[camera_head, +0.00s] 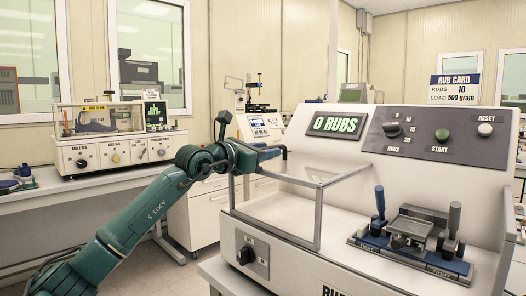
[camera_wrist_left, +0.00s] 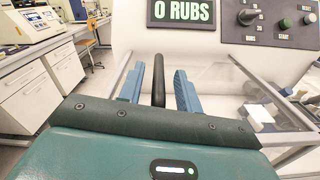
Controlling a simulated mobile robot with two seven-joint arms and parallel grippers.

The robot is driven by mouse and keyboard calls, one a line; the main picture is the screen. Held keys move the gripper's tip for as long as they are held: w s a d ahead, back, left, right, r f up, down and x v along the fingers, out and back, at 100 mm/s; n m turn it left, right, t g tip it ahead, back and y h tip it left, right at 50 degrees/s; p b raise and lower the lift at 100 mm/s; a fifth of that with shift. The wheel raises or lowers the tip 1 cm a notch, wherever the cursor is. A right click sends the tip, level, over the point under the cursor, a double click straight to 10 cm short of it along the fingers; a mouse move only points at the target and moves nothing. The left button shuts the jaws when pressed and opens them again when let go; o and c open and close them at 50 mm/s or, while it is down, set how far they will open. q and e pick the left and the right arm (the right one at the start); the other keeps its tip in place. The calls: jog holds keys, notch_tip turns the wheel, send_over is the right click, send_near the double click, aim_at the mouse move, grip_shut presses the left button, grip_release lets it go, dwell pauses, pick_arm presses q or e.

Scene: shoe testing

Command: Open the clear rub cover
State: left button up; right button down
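The clear rub cover (camera_head: 318,218) is a see-through box with pale grey edges on the left part of the rub machine's bed. It looks lowered, and also shows in the left wrist view (camera_wrist_left: 262,92). My left gripper (camera_head: 279,152) is at the cover's upper left, beside the machine's upright panel. In the left wrist view its two blue fingers (camera_wrist_left: 158,84) are apart, one on each side of a black bar handle (camera_wrist_left: 158,78), with visible gaps. The handle's attachment to the cover is hidden. My right gripper is not in view.
The rub machine's panel (camera_head: 400,133) reads "0 RUBS" and has a dial and buttons. A blue and grey clamp fixture (camera_head: 410,240) with upright levers stands on the bed to the right of the cover. A bench with another tester (camera_head: 115,145) is at the left.

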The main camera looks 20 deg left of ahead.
pick_arm(q)
jog(key=shift+s+a+f, duration=0.1)
jog(key=shift+s+a, duration=0.15)
jog(key=shift+s, duration=0.2)
jog(key=b+v, duration=0.4)
jog(key=v, duration=0.8)
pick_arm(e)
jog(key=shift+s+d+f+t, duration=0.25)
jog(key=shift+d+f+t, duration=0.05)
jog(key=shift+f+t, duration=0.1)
